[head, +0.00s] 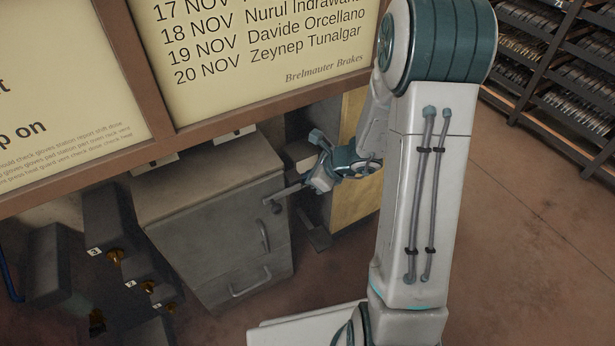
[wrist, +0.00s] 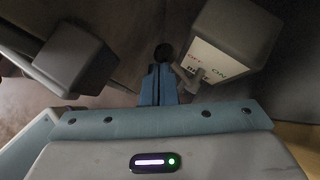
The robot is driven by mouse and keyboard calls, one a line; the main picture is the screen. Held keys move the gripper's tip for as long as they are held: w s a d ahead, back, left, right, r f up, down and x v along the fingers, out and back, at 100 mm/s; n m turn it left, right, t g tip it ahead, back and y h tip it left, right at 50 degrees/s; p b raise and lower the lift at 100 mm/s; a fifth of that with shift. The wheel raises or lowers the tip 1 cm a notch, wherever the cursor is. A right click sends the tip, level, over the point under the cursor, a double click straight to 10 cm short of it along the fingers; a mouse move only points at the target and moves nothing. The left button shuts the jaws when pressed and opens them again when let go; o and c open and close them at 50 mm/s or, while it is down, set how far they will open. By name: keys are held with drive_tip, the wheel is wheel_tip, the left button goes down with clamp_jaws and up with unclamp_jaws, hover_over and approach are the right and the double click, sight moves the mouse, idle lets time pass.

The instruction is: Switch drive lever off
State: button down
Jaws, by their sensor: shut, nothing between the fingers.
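The drive switch box (wrist: 238,35) is in the upper right of the wrist view. Its pale face carries a red OFF mark and a green ON mark. A short grey lever part (wrist: 191,80) stands out at the label's lower edge, close to the right side of my gripper (wrist: 160,70). My gripper's blue fingers are shut together and empty. A dark round knob (wrist: 163,52) shows just beyond their tips; I cannot tell whether they touch. In the head view, my gripper (head: 306,184) is beside the grey cabinet's upper right corner. The lever's exact setting is unclear.
The grey metal cabinet (head: 195,240) has handles on its front. Dark units with brass fittings (head: 116,257) stand at its left. A large notice board (head: 255,65) overhangs it. A grey block (wrist: 75,55) is left of my fingers. Open floor (head: 540,230) lies right.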

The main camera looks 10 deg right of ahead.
drive_tip(key=s+f+p+v, duration=0.1)
drive_tip(key=p+v, duration=0.4)
drive_tip(key=v, duration=0.8)
drive_tip(key=shift+d+r+p, duration=0.25)
drive_tip(key=shift+d+p, duration=0.05)
drive_tip(key=shift+d, duration=0.2)
drive_tip(key=shift+s, duration=0.15)
